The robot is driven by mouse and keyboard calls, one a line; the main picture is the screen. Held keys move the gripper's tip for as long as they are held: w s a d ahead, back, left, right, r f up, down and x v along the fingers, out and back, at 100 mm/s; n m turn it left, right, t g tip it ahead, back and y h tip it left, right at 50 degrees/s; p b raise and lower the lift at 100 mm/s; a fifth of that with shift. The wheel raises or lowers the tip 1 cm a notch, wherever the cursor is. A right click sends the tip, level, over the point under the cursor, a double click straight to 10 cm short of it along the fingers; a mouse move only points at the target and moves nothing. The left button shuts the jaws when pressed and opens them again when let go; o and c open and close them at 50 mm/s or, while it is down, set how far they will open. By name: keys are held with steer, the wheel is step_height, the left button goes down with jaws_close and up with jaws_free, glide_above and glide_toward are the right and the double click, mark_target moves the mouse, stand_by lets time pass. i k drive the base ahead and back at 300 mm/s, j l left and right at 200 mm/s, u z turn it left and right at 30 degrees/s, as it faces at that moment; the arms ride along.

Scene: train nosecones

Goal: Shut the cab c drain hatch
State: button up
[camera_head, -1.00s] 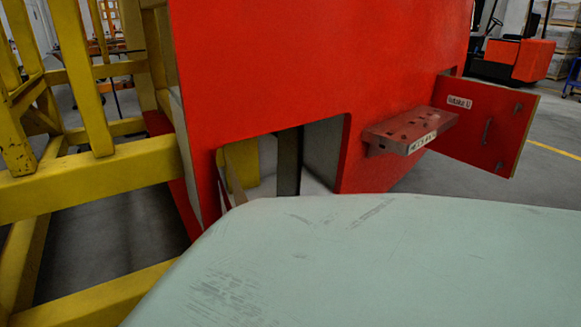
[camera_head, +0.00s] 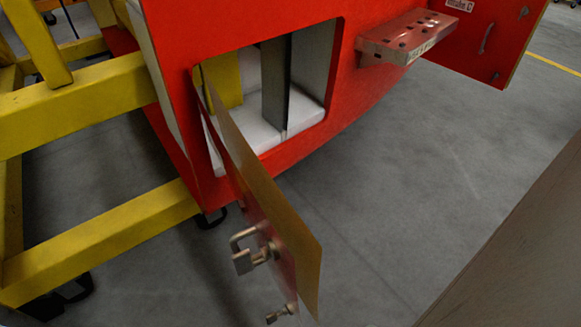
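A red nosecone body (camera_head: 210,30) has a rectangular opening (camera_head: 305,75) low in its front. A hatch door (camera_head: 270,205) hangs wide open from the opening's left edge, swung out toward me. It has a tan edge, a red face, a padlock-like fitting (camera_head: 245,255) and a second metal fitting (camera_head: 280,314) near its lower end. Inside the opening are white, yellow and dark grey parts. No cab or drain label is readable on this door. My gripper is not in view.
Yellow framework (camera_head: 75,110) fills the left. A brownish-grey surface (camera_head: 520,260) cuts across the lower right. Grey floor (camera_head: 400,190) lies clear between.

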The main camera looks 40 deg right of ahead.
mark_target(267, 213)
steer(key=i+j+z, duration=0.1)
steer(key=z, duration=0.25)
steer(key=j+z, duration=0.35)
steer(key=i+j+z, duration=0.1)
steer(key=z, duration=0.25)
steer(key=k+z, duration=0.2)
steer(key=k, duration=0.75)
